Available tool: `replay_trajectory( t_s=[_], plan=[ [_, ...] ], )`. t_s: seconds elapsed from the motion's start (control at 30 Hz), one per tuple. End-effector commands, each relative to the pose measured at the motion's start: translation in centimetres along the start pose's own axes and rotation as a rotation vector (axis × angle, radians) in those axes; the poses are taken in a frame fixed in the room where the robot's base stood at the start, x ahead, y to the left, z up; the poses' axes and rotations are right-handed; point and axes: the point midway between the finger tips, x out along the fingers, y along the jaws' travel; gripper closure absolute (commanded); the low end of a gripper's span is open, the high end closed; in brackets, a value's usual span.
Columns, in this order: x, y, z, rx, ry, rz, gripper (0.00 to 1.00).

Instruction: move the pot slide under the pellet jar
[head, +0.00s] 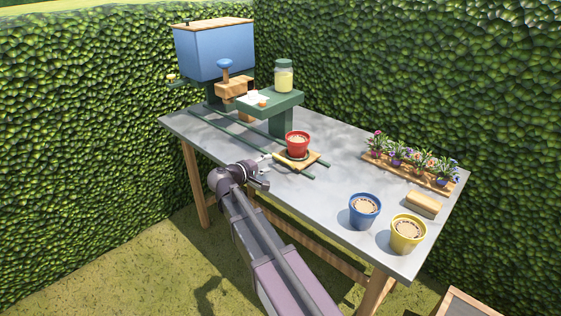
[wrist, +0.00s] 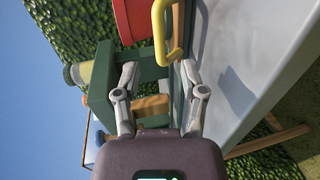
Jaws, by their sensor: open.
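The pot slide (head: 314,161) is a small wooden board on green rails, with a red pot (head: 297,143) on it. Its yellow handle (head: 283,157) sticks out at the left; the handle also shows in the wrist view (wrist: 160,30). The pellet jar (head: 284,79), with pale yellow contents, stands on a green raised shelf (head: 285,98) farther back along the rails. The slide sits on the near side of that shelf, not beneath it. My gripper (head: 263,165) is open beside the handle. In the wrist view the handle's end lies between or just beyond my fingertips (wrist: 160,70); contact cannot be told.
A blue hopper (head: 213,55) stands at the table's back left. Blue (head: 364,212) and yellow (head: 407,234) pots, a wooden block (head: 424,204) and a flower planter (head: 400,171) are on the right. Hedges close in behind. The rails toward the shelf look clear.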

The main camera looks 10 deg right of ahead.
Motion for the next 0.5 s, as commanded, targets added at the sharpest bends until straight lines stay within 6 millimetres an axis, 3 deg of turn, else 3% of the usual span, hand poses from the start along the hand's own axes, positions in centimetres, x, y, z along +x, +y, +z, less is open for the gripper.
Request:
replay_trajectory(
  t_s=[0.3, 0.5],
  plan=[
    [4.8, -0.1, -0.1, -0.001, -0.001, 0.000, 0.46],
    [6.7, -0.1, -0.1, -0.001, 0.001, -0.001, 0.46]
  ],
)
